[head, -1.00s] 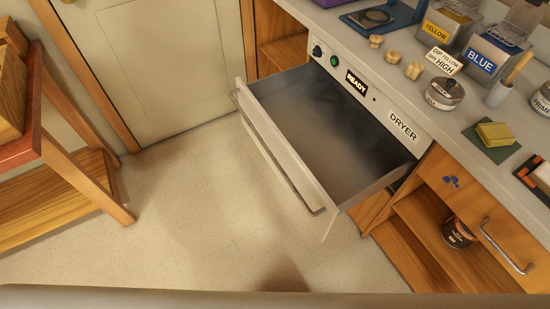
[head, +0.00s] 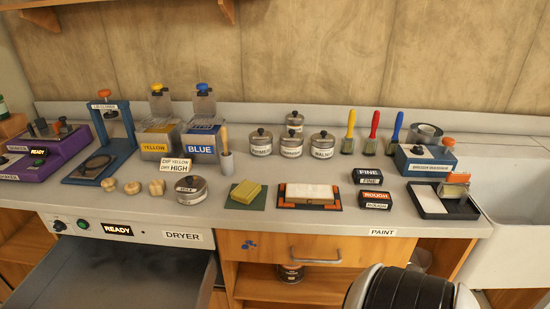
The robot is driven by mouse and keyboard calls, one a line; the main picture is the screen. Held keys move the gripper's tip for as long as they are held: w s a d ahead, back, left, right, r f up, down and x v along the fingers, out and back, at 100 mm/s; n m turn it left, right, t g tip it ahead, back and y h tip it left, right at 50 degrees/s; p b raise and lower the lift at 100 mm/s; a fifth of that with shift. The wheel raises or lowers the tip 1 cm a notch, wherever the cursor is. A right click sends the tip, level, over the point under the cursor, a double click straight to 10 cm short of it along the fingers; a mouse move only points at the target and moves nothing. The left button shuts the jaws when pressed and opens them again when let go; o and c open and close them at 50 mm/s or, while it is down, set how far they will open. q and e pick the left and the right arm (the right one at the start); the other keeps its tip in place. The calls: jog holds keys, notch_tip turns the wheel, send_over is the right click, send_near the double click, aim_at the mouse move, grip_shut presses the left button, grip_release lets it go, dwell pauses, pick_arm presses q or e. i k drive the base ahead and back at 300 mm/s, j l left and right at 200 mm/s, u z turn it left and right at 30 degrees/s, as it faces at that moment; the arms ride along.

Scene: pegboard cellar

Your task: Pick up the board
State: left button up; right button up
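A pale, flat, rectangular block that looks like the board (head: 309,191) lies on a dark mat with orange corners (head: 286,205), in the middle of the grey counter (head: 340,228). Its top and front edge show clearly and nothing covers it. Neither gripper shows in the head view. A black and white rounded part of my own body is at the bottom right, in front of the counter and well short of the board.
A yellow sponge (head: 245,192) on a green mat lies left of the board; FINE (head: 367,177) and ROUGH (head: 376,200) blocks stand right. Tins (head: 262,143) and brushes (head: 373,133) stand behind. The dryer drawer (head: 120,275) is open at lower left; a sink (head: 515,210) is far right.

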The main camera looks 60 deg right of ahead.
aim_at(296, 192)
jog(key=z, duration=0.5)
jog(key=j+z, duration=0.1)
jog(key=z, duration=0.4)
jog(key=k+z, duration=0.1)
jog(key=z, duration=0.85)
jog(key=l+u, duration=0.1)
